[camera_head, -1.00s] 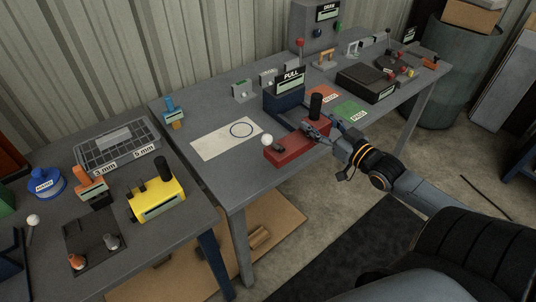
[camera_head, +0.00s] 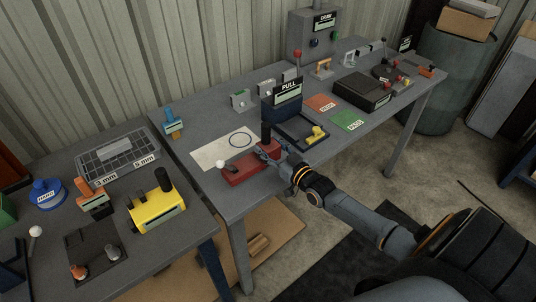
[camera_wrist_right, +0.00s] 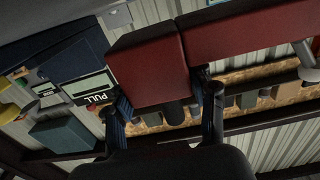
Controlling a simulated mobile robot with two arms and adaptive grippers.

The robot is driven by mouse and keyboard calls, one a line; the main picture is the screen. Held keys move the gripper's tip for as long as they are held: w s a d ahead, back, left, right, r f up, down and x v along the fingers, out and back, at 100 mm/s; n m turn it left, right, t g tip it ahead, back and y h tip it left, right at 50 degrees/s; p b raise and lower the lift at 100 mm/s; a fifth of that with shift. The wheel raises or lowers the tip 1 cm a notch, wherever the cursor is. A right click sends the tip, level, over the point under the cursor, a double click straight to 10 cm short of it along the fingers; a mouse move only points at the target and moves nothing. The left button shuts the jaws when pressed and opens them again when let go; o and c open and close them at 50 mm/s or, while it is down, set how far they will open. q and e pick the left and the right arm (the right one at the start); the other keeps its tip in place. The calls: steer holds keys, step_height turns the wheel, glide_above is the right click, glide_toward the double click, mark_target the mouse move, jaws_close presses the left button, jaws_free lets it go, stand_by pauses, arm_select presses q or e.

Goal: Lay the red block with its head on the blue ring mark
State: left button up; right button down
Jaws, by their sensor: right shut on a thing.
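The red block (camera_head: 245,172) is a long red body with a black upright post (camera_head: 266,133) near its right end and a white ball (camera_head: 220,164) on a short stem at its left end. My right gripper (camera_head: 284,156) is shut on its right end. In the right wrist view the red block (camera_wrist_right: 148,62) shows between the fingers (camera_wrist_right: 165,100). The blue ring mark (camera_head: 240,132) is on a white sheet (camera_head: 206,155) just behind the block, and the block hides the sheet's front edge. I cannot tell whether the block touches the table. My left gripper is not in view.
A blue PULL stand (camera_head: 284,103) with a dark tray and yellow piece stands right of the block. Orange (camera_head: 322,103) and green (camera_head: 348,120) mats and a black box (camera_head: 364,91) lie further right. The left table holds a yellow device (camera_head: 157,208) and a compartment case (camera_head: 117,155).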

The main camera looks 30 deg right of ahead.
steer(key=f, duration=0.3)
steer(key=shift+w+a, duration=0.2)
steer(key=shift+w, duration=0.15)
steer(key=shift+f, duration=0.1)
steer(key=shift+c, duration=2.2)
jaws_free()
steer(key=shift+s+f, duration=0.1)
steer(key=shift+f, duration=0.05)
steer(key=shift+f, duration=0.2)
steer(key=s+d+b, duration=0.1)
steer(key=s+b, duration=0.1)
steer(key=s, duration=1.1)
steer(key=shift+s, duration=0.4)
steer(key=shift+r, duration=0.1)
